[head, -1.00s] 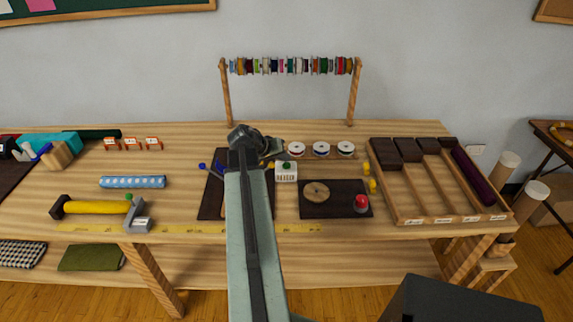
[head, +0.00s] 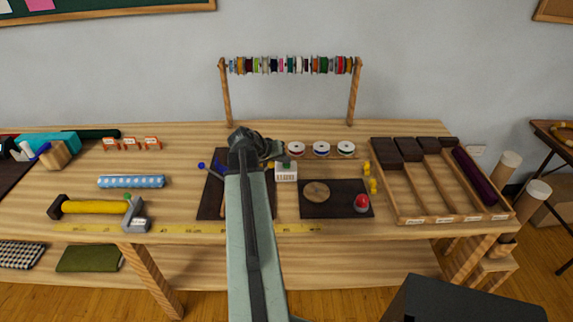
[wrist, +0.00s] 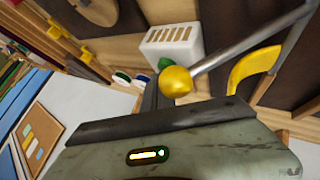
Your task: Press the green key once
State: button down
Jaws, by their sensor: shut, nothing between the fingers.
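A small white box (head: 286,172) with slots in one face stands on the table at the upper left of a dark mat. In the wrist view the same box (wrist: 174,42) is close, with a green round part, which I take as the green key (wrist: 165,64), at its edge. A yellow ball (wrist: 176,82) on a grey rod shows just in front of the green part and hides some of it. My gripper (head: 274,150) is shut and empty, just behind and left of the box; its fingers (wrist: 152,94) show narrowly in the wrist view. Whether it touches the green part, I cannot tell.
Three white-topped spools (head: 321,149) stand behind the box. A red button (head: 362,202) and a wooden disc (head: 316,192) are on the dark mat (head: 335,210). A compartment tray (head: 408,210) is at right. A spool rack (head: 356,95) rises behind.

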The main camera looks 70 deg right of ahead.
aim_at(284, 166)
jog(key=shift+f, duration=0.2)
jog(key=shift+r, duration=0.15)
dwell(0.3)
jog(key=shift+r+p, duration=0.8)
notch_tip(284, 166, up, 5)
jog(key=p, duration=0.5)
jog(key=shift+r, duration=0.1)
dwell(0.4)
